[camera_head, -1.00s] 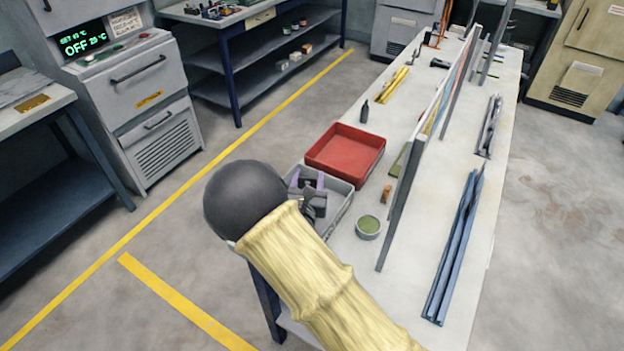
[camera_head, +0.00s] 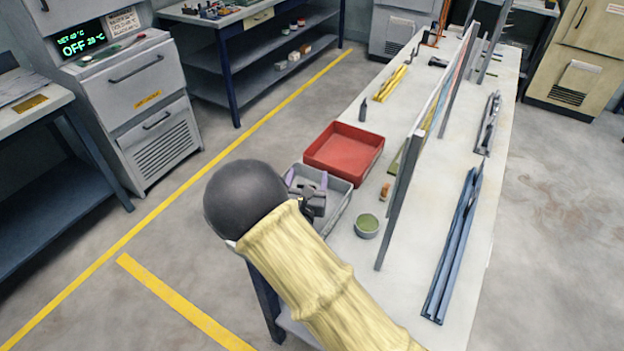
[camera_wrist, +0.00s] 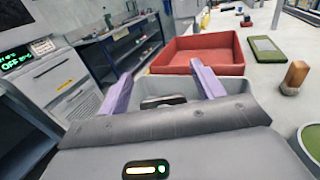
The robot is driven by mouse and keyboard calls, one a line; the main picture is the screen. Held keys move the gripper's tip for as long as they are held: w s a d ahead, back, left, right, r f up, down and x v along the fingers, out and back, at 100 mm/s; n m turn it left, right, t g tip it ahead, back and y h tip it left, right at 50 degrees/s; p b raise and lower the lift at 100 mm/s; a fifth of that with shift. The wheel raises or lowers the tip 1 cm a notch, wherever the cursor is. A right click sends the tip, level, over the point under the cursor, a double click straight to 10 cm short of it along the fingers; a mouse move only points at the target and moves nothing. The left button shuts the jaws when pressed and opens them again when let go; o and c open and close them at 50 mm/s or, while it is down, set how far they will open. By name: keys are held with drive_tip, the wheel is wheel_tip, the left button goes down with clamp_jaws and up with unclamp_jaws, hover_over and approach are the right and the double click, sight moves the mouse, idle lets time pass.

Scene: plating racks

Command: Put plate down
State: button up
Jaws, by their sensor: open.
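My gripper (camera_head: 306,180) is over the grey tray (camera_head: 345,212) at the near left corner of the bench, partly behind my arm in the head view. In the wrist view its two purple fingers (camera_wrist: 160,72) stand wide apart with nothing held between them. A small grey metal piece (camera_wrist: 165,102), perhaps the plate, shows between and below the fingers, inside the grey tray (camera_wrist: 180,84). The gripper body hides its near side, so its full shape cannot be told. It looks apart from both fingers.
A red tray (camera_head: 345,150) stands just beyond the grey tray. A green-filled cup (camera_head: 367,226) and a small orange-brown block (camera_head: 385,191) are to the right. A tall upright panel (camera_head: 400,200) runs along the bench. Blue rails (camera_head: 455,245) lie beyond it.

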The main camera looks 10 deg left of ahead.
drive_tip(key=shift+s+f+p, duration=0.15)
drive_tip(key=shift+f+p, duration=0.05)
drive_tip(key=shift+p, duration=0.2)
drive_tip(key=shift+s+a, duration=0.15)
drive_tip(key=shift+s, duration=0.2)
drive_tip(key=s, duration=0.2)
drive_tip(key=s+b, duration=0.1)
drive_tip(key=s, duration=0.3)
drive_tip(key=shift+s+d+r, duration=0.15)
drive_tip(key=shift+d+r, duration=0.1)
drive_tip(key=shift+r, duration=0.05)
drive_tip(key=shift+s+r, duration=0.15)
drive_tip(key=shift+s, duration=0.05)
drive_tip(key=shift+w+r, duration=0.1)
drive_tip(key=shift+r, duration=0.05)
